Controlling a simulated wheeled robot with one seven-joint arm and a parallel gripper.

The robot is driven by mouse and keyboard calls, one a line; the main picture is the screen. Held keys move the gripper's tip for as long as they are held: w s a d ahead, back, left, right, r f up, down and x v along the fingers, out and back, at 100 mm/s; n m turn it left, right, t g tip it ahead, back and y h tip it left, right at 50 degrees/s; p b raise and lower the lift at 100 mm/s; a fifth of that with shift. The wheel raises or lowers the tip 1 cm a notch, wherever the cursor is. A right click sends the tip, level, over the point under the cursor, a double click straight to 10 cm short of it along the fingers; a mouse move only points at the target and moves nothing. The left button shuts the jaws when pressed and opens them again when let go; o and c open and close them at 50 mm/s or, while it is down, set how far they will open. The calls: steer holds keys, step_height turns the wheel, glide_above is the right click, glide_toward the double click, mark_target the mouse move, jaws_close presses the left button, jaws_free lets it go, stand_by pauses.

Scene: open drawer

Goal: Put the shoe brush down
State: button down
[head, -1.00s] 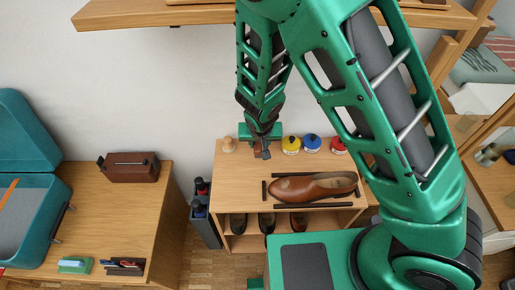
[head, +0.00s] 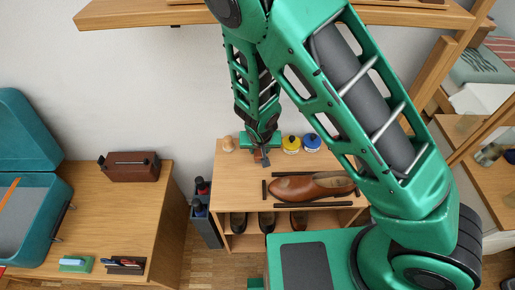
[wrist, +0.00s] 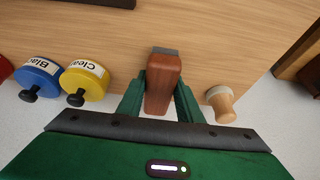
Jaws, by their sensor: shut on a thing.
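My gripper (head: 261,147) is shut on the shoe brush, a reddish-brown wooden block that shows between the fingers in the wrist view (wrist: 163,86), with a grey strip at its far end. In the head view the brush (head: 263,158) is small and partly hidden by the gripper. It is over the back left of the small wooden shoe bench (head: 237,173). I cannot tell whether it touches the top. A brown shoe (head: 312,187) lies to its right and nearer the front.
A yellow tin (head: 291,144) and a blue tin (head: 311,142) stand right of the brush. A pale wooden knobbed piece (head: 228,144) stands to its left. Dark strips (head: 308,205) frame the shoe. A wall shelf (head: 150,12) hangs above. Bare wood lies around the brush.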

steer(key=c, duration=1.3)
jaws_free()
steer(key=shift+s+f, duration=0.3)
steer(key=shift+f, duration=0.05)
steer(key=shift+o, duration=0.2)
steer(key=shift+s+d, duration=0.15)
steer(key=shift+d, duration=0.15)
steer(key=shift+w+r, duration=0.2)
steer(key=shift+w, duration=0.1)
steer(key=shift+r, duration=0.4)
steer(key=v, duration=0.2)
steer(key=a+v, duration=0.1)
steer(key=v, duration=0.5)
steer(key=shift+w+a+r, duration=0.15)
steer(key=shift+a+r, duration=0.05)
steer(key=shift+r, duration=0.1)
steer(key=shift+v, duration=0.95)
